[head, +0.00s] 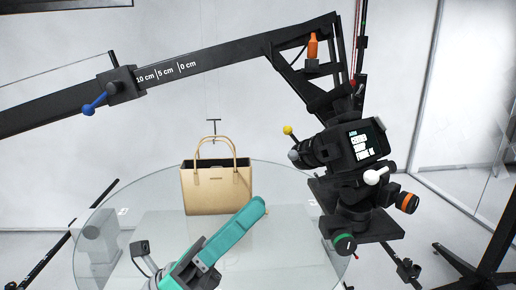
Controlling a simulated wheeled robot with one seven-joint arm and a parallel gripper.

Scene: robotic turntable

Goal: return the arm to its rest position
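A teal and dark grey part of my arm (231,234) rises from the bottom edge of the head view, slanting up and to the right. Its tip is in front of the glass table, just below and to the right of a beige handbag (217,190) in the picture. I cannot make out two separate fingertips, so whether my gripper is open or shut does not show. No object is seen held. The lower part of the arm is cut off by the frame edge.
The handbag stands upright on a round glass table (285,222). A black boom (225,55) spans above, carrying a camera rig (345,150) on the right. A small dark block (140,248) shows left of my arm. A dark stand leg (497,240) is at lower right.

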